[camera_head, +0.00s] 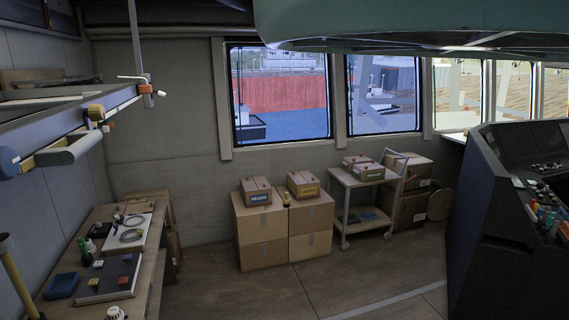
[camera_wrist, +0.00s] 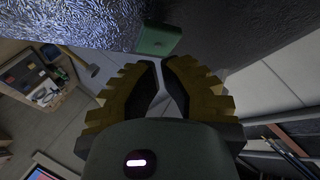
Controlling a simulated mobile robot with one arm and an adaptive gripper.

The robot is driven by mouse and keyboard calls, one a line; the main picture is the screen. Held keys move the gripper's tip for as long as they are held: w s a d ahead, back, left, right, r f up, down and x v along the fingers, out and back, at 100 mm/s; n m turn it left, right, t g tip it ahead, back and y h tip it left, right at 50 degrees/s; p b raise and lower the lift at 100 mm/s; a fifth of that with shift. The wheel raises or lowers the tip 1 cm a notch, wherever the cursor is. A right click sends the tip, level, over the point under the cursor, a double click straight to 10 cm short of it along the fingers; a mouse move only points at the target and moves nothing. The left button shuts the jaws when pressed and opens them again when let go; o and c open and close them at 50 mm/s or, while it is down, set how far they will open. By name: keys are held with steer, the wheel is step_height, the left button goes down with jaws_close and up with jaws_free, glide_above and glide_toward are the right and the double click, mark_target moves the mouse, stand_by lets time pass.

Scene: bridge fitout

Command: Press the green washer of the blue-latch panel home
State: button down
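My gripper (camera_wrist: 160,66) has yellow-and-black stepped fingers; its tips look closed together, with nothing seen between them. A green block (camera_wrist: 158,39) shows just beyond the tips, apart from them; I cannot tell what it is. In the head view, a dark panel (camera_head: 118,272) with small red and yellow pieces lies on the bench at lower left. A blue block (camera_head: 62,285) lies beside it. I cannot make out a green washer or say which panel has the blue latch.
The bench (camera_head: 150,262) along the left wall also holds a white board (camera_head: 112,243) with coiled cable. A rack (camera_head: 70,130) juts out above it. Stacked cartons (camera_head: 262,230), a cart (camera_head: 345,205) and a dark console (camera_head: 490,230) stand around open floor (camera_head: 240,298).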

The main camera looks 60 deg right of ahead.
steer(key=shift+w+a+f+b, duration=0.55)
steer(key=shift+a+f+b, duration=0.2)
steer(key=shift+b, duration=0.75)
steer(key=shift+w+a+f+b, duration=0.5)
steer(key=shift+a+f+b, duration=0.15)
steer(key=shift+b, duration=0.85)
steer(key=shift+r, duration=0.15)
steer(key=s+d+r+p, duration=0.1)
steer(key=d+p, duration=0.1)
steer(key=p, duration=0.1)
steer(key=s+d+r+p, duration=0.1)
steer(key=r+p, duration=0.1)
steer(key=p, duration=0.2)
steer(key=shift+s+d+r, duration=0.2)
steer(key=shift+s+d, duration=0.1)
steer(key=shift+d, duration=0.05)
steer(key=d+r+p, duration=0.1)
steer(key=p, duration=0.3)
steer(key=shift+s, duration=0.35)
steer(key=shift+s+d+r+p, duration=0.1)
steer(key=shift+s+d+p, duration=0.1)
steer(key=shift+p, duration=0.6)
